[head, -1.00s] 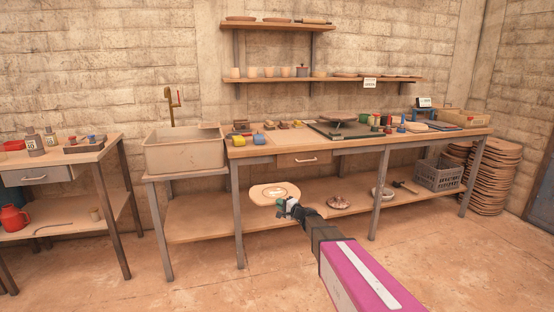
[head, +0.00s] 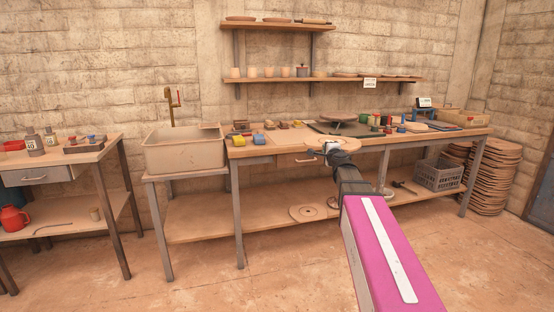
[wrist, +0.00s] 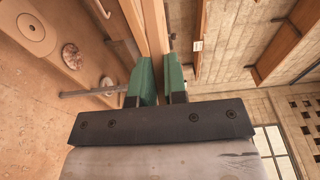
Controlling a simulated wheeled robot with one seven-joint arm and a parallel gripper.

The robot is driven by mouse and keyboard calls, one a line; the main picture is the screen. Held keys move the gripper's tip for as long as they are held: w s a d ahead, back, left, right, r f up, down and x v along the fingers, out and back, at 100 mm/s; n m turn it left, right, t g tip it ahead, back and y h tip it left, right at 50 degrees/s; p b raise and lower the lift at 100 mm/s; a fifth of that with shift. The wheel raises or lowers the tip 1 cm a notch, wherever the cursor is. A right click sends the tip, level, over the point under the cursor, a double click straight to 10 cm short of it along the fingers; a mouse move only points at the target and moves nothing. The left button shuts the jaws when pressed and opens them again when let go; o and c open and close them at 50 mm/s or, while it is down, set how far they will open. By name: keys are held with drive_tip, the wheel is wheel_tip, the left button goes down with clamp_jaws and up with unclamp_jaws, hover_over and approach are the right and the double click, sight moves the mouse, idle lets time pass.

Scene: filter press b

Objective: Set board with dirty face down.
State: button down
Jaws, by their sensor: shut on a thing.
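My gripper (head: 331,149) is shut on a round tan wooden board (head: 318,144), held in front of the bench by its drawer. In the wrist view the board shows as a thin edge (wrist: 156,30) between the green fingers (wrist: 163,80). Its upward face looks mostly plain in the head view, partly covered by my gripper; whether it is dirty I cannot tell. Its underside is hidden. Another board with a ring mark (head: 307,212) lies on the lower shelf; it also shows in the wrist view (wrist: 34,30).
The workbench (head: 262,150) carries paint pots, sponges, a dark mat and a round turntable (head: 338,116). A sink (head: 184,152) stands left. A grey crate (head: 438,175) sits on the lower shelf (head: 225,222) at right. Stacked boards (head: 495,178) stand beyond it.

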drive_tip(key=s+d+r+m+h, duration=0.2)
drive_tip(key=s+d+r+h, duration=0.15)
drive_tip(key=r, duration=0.45)
drive_tip(key=a, duration=0.6)
drive_tip(key=shift+w+a+y, duration=0.15)
drive_tip(key=shift+w+y, duration=0.1)
drive_tip(key=shift+y, duration=0.2)
